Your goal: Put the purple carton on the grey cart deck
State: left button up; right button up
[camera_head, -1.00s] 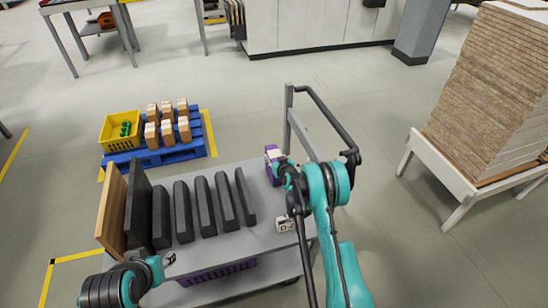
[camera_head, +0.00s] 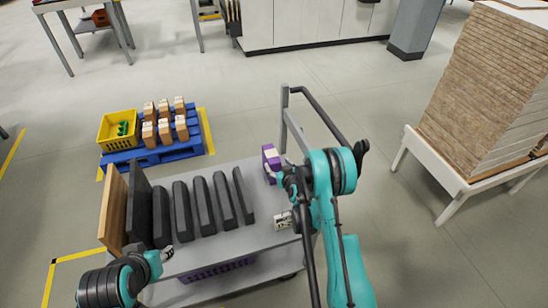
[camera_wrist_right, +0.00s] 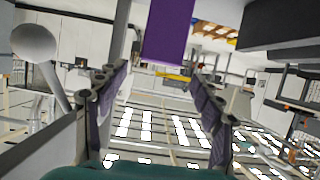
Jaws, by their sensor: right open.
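The purple carton (camera_head: 270,158) with a pale patch stands upright on the grey cart deck (camera_head: 256,186), near its far right part by the handle. My right gripper (camera_head: 283,176) is just on the near side of the carton. In the right wrist view its two fingers (camera_wrist_right: 158,105) are spread with nothing between them. The carton (camera_wrist_right: 168,32) shows there at the top, beyond the fingertips and apart from them. My left gripper (camera_head: 168,253) is at the deck's near left edge, away from the carton; its fingers are too small to read.
Several dark panels (camera_head: 203,205) and a wooden board (camera_head: 113,210) stand on the deck's left part. The cart's handle (camera_head: 325,120) rises at right. A blue pallet (camera_head: 160,155) with small boxes and a yellow crate (camera_head: 112,139) lies beyond. A board stack (camera_head: 490,90) stands at right.

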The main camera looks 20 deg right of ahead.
jog(key=shift+s+b, duration=0.4)
jog(key=shift+b, duration=0.2)
jog(key=shift+s+r+b, duration=0.3)
jog(key=shift+s+b, duration=0.1)
jog(key=shift+s, duration=0.15)
